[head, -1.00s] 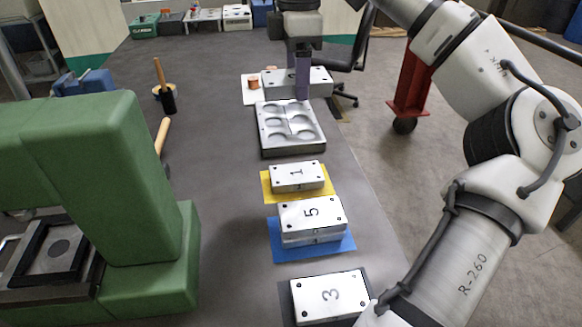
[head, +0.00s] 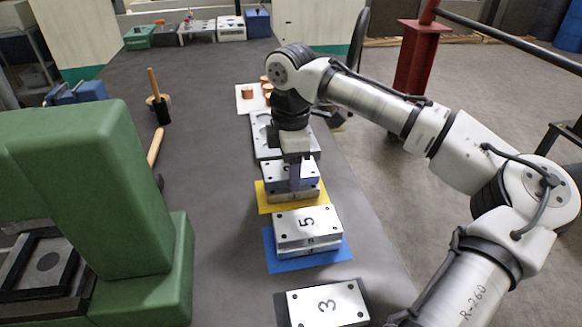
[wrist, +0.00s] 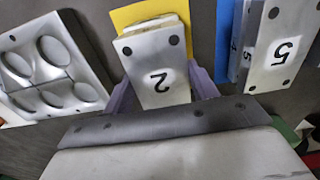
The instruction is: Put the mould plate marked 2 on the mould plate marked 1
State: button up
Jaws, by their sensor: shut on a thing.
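The mould plate marked 2 (wrist: 158,82) is a pale metal block with dark corner holes; it also shows in the head view (head: 275,171). My gripper (head: 296,177) is shut on it, with a purple finger on each side in the wrist view (wrist: 162,90). The mould plate marked 1 (head: 293,196) lies on a yellow mat (head: 272,206), mostly hidden under plate 2. Plate 2 is over plate 1, roughly in line with it. I cannot tell whether the two touch.
A plate marked 5 (head: 307,223) sits on another plate on a blue mat (head: 340,252), nearer me. A plate marked 3 (head: 328,304) lies nearest. A tray with round hollows (wrist: 50,70) stands just behind. A green machine (head: 90,200) fills the left.

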jog(key=shift+f, duration=0.3)
jog(key=shift+f, duration=0.1)
jog(key=o, duration=1.4)
jog(key=shift+c, duration=0.2)
notch_tip(320, 180, up, 12)
